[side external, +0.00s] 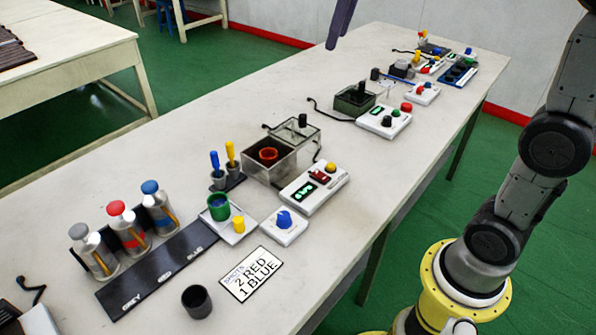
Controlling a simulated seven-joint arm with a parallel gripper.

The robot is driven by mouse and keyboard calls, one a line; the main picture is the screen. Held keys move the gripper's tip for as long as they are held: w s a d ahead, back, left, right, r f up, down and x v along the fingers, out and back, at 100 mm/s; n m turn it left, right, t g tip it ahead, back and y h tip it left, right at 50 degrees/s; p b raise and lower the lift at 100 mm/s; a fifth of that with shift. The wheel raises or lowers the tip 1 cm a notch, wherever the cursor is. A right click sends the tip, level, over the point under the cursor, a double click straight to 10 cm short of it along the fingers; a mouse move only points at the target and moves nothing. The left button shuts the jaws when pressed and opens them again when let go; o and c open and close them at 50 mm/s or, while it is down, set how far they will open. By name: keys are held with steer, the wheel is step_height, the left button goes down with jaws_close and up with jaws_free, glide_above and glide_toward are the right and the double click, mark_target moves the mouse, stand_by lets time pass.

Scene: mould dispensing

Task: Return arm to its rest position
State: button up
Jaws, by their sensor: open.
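What looks like the tip of my gripper (340,22) shows as a dark purple piece at the top edge, above the far side of the table. The rest of it is out of frame, and it appears clear of everything on the table. Three bottles with a grey cap (93,250), a red cap (128,228) and a blue cap (159,207) stand at a black labelled strip (150,270). A green-rimmed cup (219,208) stands on a white tray (236,235). A card (251,274) reads 2 RED, 1 BLUE.
A dark empty cup (197,301) stands near the front. A blue-knob box (284,226) is nearby. More devices line the far end; bare table (240,115) lies along the left.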

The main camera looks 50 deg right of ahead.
steer(key=s+a+f+m+t, duration=0.15)
steer(key=s+f, duration=0.25)
steer(key=s, duration=0.5)
steer(key=s+a+f+t, duration=0.15)
steer(key=s+f, duration=0.25)
steer(key=s, duration=0.5)
step_height(320, 180, down, 7)
steer(key=s+m, duration=0.2)
steer(key=shift+s+a+g, duration=0.2)
steer(key=shift+a+g, duration=0.2)
steer(key=shift+a, duration=0.05)
